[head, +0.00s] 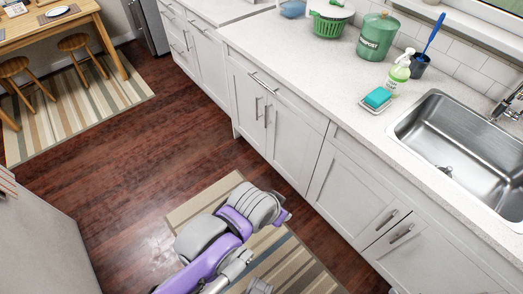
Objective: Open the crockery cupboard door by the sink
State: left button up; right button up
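Several white cupboard doors line the counter front, and all look shut. Nearest the sink (470,150) are two doors, one on the left (350,192) and one on the right (440,262). Their bar handles (388,219) and (401,233) sit close together at the meeting edge. Further left is another pair of doors (285,140) with upright handles (266,116) under a drawer. No label shows which one holds crockery. One of my purple and grey arms reaches in from the bottom, over the floor in front of the doors. Neither gripper shows.
On the counter (300,50) stand a green compost bin (378,36), a green colander (329,24), a soap bottle (398,72), a dish with a teal sponge (378,98) and a dark cup (419,65) with a brush. A striped rug (195,207) lies below.

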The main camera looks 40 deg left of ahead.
aim_at(293, 148)
jog(key=u, duration=1.1)
jog(key=i+j+u, duration=0.15)
jog(key=i+j, duration=0.25)
jog(key=j, duration=0.15)
jog(key=i+j+u, duration=0.1)
jog(key=i+j, duration=0.3)
jog(key=j, duration=0.05)
